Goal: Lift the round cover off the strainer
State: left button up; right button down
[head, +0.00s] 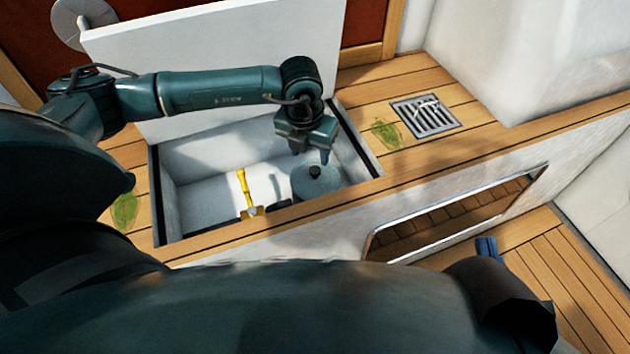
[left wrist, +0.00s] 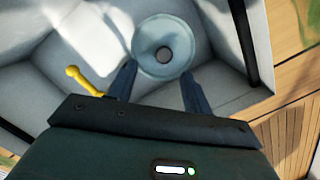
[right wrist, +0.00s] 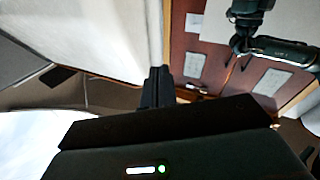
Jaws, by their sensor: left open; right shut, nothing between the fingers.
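My left gripper (head: 310,154) is open and empty, pointing down just above the cover. My right gripper (right wrist: 157,85) is shut and empty in the right wrist view, away from the locker.
A yellow-handled tool (head: 242,183) stands in the locker left of the cover. The white lid (head: 220,45) is raised behind. Wooden rims (head: 290,215) surround the opening. A metal drain grate (head: 427,117) and green smears (head: 386,132) lie on the deck at right.

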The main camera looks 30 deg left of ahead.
aim_at(315, 170)
pick_arm(q)
jog(key=shift+w+d+f+b, duration=0.15)
jog(key=shift+f+b, duration=0.25)
jog(key=shift+f, duration=0.65)
jog(key=shift+w+f+b, duration=0.25)
jog(key=shift+f+b, duration=0.15)
jog(key=shift+f, duration=0.6)
jog(key=shift+w+d+f+b, duration=0.15)
jog(key=shift+f+b, duration=0.25)
jog(key=shift+f, duration=0.65)
jog(key=shift+r, duration=0.1)
jog(key=c, duration=1.1)
